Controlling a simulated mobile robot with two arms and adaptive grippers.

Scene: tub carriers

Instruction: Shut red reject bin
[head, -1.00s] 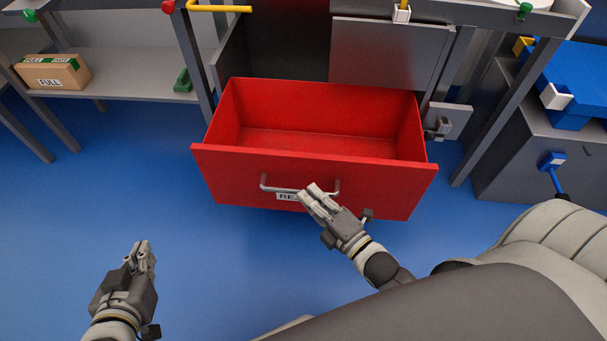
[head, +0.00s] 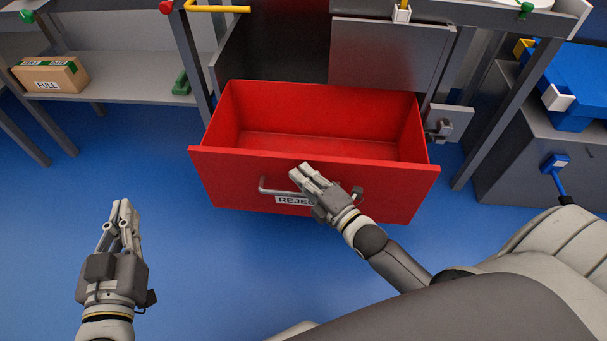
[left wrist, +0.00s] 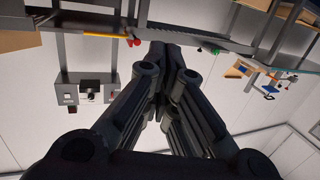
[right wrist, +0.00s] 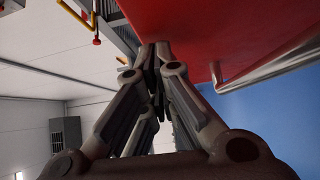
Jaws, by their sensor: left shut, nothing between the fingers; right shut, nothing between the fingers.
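The red reject bin (head: 230,180) is a drawer pulled out from under the bench, open at the top and empty as far as I see. Its front carries a grey bar handle (head: 268,190) and a label (head: 290,200) partly hidden by my right gripper. My right gripper (head: 301,170) is shut and empty, at the bin's front above the handle. In the right wrist view the fingertips are close to the red front (right wrist: 200,25); I cannot tell if they touch. My left gripper (head: 122,205) is shut and empty, over the floor left of the bin.
A grey cabinet panel (head: 388,55) stands behind the bin, with a grey bracket (head: 445,125) at its right. A cardboard box marked FULL (head: 50,75) lies on the left shelf (head: 130,75). A blue tub (head: 580,80) is at the right. The floor before the bin is clear.

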